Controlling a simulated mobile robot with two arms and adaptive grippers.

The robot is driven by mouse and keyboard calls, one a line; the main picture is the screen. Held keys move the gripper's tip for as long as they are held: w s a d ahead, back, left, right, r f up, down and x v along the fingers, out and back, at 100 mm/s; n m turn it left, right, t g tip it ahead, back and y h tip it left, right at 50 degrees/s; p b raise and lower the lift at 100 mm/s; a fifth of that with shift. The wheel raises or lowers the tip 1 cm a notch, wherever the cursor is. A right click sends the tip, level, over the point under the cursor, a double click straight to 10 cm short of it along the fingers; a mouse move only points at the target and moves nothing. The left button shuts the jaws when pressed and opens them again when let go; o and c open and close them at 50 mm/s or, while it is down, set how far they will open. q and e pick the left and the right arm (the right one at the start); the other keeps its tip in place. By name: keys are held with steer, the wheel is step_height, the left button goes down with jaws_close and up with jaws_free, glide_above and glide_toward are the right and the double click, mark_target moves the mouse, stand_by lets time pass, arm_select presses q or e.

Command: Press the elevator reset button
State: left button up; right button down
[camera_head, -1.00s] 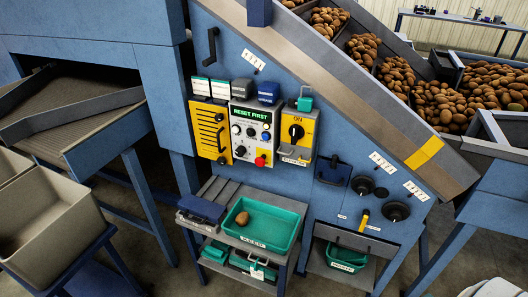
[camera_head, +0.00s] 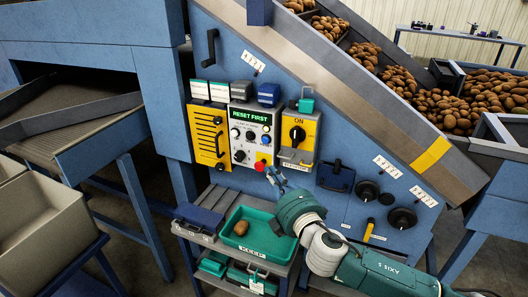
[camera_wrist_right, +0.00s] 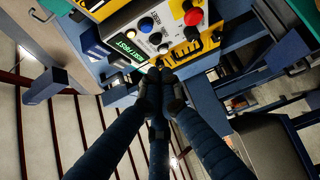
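A control panel (camera_head: 251,147) on the blue machine carries a lit "RESET FIRST" display (camera_head: 249,116). Below the display are pale and dark round controls, a blue button (camera_head: 265,138) and a red mushroom button (camera_head: 260,166). No readable label marks which button is the elevator reset. My right gripper (camera_head: 272,172) is just below and right of the red button. In the right wrist view its fingers (camera_wrist_right: 157,78) meet at the tips, empty, with the panel's blue button (camera_wrist_right: 146,24) and red button (camera_wrist_right: 193,17) beyond. Contact is not evident. My left gripper is out of view.
A yellow slotted panel (camera_head: 209,135) is left of the controls, and a yellow ON switch box (camera_head: 297,135) is right. A green tray (camera_head: 240,247) with a potato (camera_head: 241,227) sits below. Black knobs (camera_head: 402,217) protrude at the right.

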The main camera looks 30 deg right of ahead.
steer(key=shift+w, duration=0.1)
steer(key=p, duration=0.2)
glide_toward(265, 140)
steer(key=w+a, duration=0.4)
steer(key=w+d, duration=0.2)
steer(key=d, duration=0.1)
steer(key=shift+w+f, duration=0.4)
